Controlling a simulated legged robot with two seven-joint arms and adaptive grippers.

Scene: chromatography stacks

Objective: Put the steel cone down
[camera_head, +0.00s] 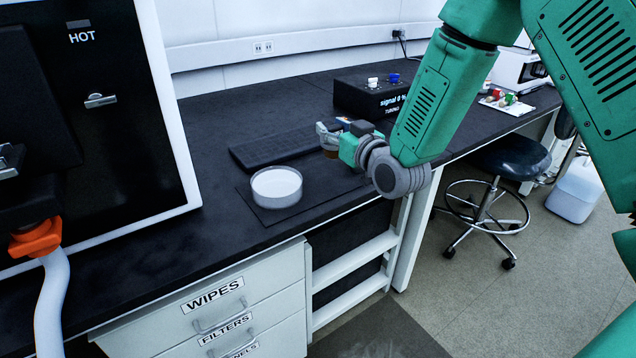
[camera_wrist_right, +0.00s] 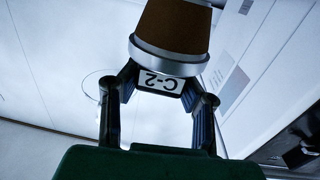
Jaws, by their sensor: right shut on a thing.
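My right gripper (camera_head: 332,140) is over the black bench, just beyond and to the right of a white round dish. In the right wrist view, the right gripper (camera_wrist_right: 160,95) is shut on the steel cone (camera_wrist_right: 170,58). The cone shows a brown tapered body, a shiny metal band and a white label reading C-2, upside down in this view. Its brown end runs out of the top of that view. In the head view the cone is small and mostly hidden by the gripper. My left gripper is in neither view.
The white round dish (camera_head: 277,187) stands on a dark mat (camera_head: 262,213) near the bench's front edge. A black box (camera_head: 375,95) with knobs stands further back. A tall black unit marked HOT (camera_head: 95,130) bounds the left.

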